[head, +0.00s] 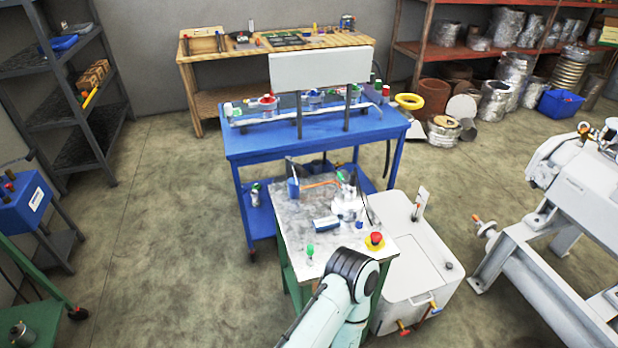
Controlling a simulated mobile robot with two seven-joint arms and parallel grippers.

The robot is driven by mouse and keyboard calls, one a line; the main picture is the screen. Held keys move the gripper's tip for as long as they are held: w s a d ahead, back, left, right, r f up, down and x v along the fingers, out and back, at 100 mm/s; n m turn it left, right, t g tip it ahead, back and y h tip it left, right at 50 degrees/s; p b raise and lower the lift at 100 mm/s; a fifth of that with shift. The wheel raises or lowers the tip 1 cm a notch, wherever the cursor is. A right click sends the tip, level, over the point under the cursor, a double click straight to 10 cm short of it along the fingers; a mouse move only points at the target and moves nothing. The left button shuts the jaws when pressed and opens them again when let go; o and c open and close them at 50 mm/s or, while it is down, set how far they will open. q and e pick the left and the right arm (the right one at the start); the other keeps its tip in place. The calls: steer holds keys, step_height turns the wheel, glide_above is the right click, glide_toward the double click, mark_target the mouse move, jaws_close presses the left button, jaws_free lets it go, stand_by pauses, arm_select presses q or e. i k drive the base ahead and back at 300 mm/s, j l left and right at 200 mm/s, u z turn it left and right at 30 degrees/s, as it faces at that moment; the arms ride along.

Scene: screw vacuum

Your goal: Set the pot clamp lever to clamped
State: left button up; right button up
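I cannot single out the pot clamp lever with certainty. A small grey-topped table (290,228) in the middle holds a whitish pot-like device (347,207) with a green knob (340,176) above it and an orange bar at its left. A separate small green-topped lever or knob (310,250) stands near the table's front left. One of my arms, pale with a dark joint, rises from the bottom edge and covers the table's front part. Neither gripper shows in the head view.
A red emergency button (375,239) sits at the table's right edge. A white cabinet (418,262) stands to the right, and a large white machine (568,200) farther right. A blue workbench (245,146) stands behind.

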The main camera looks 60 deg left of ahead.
mark_target(339, 175)
steer(key=u, duration=0.4)
steer(key=j+u, duration=0.15)
steer(key=u, duration=0.6)
steer(key=j+u, duration=0.1)
steer(key=u, duration=0.3)
steer(key=i+j, duration=0.15)
steer(key=j, duration=0.15)
